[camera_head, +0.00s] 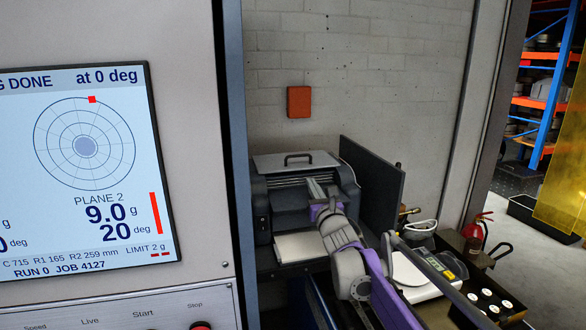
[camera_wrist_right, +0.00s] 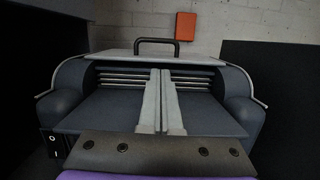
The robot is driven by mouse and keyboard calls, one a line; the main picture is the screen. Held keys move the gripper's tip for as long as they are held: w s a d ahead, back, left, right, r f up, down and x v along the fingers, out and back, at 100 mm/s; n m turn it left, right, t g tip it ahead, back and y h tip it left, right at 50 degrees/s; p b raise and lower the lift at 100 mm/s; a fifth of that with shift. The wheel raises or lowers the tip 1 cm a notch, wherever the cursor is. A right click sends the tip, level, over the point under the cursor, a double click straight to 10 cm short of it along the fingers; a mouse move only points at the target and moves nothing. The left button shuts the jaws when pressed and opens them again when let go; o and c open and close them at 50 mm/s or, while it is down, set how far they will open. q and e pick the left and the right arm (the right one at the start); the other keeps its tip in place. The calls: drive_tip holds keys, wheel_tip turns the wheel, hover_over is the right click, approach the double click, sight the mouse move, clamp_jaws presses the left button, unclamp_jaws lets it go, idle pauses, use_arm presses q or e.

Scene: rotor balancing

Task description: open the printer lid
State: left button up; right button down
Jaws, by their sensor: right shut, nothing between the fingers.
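The printer (camera_head: 283,205) is a dark grey machine standing against the wall in the head view. Its lid (camera_head: 295,161) is light grey, lies closed on top, and carries a black bar handle (camera_head: 298,158). In the right wrist view the lid (camera_wrist_right: 190,58) and its handle (camera_wrist_right: 157,43) show beyond the fingers. My right gripper (camera_head: 316,188) is in front of the printer, apart from the handle. In the right wrist view the right gripper (camera_wrist_right: 161,80) has its two grey fingers together and empty, pointing at the printer's front. My left gripper is not in view.
A dark panel (camera_head: 372,185) stands right of the printer. A white tray (camera_head: 300,246) sits below its front. A scale (camera_head: 420,276) and black tray with white-topped pieces (camera_head: 490,300) lie to the right. A large screen (camera_head: 88,170) fills the left. An orange-red box (camera_head: 299,101) hangs on the wall.

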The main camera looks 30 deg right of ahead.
drive_tip(key=shift+w+d+r, duration=0.1)
drive_tip(key=shift+w, duration=0.4)
drive_tip(key=shift+w+r, duration=0.1)
drive_tip(key=shift+r, duration=0.2)
use_arm(q)
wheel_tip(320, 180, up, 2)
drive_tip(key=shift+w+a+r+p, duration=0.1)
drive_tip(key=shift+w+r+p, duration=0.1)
drive_tip(key=shift+p, duration=0.65)
use_arm(e)
drive_tip(key=x, duration=0.8)
drive_tip(key=shift+r, duration=0.1)
drive_tip(key=shift+r, duration=0.15)
drive_tip(key=shift+r, duration=0.15)
drive_tip(key=shift+w+r+g, duration=0.1)
drive_tip(key=shift+g, duration=0.2)
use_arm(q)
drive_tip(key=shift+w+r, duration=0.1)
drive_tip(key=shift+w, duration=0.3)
use_arm(e)
drive_tip(key=shift+r, duration=0.1)
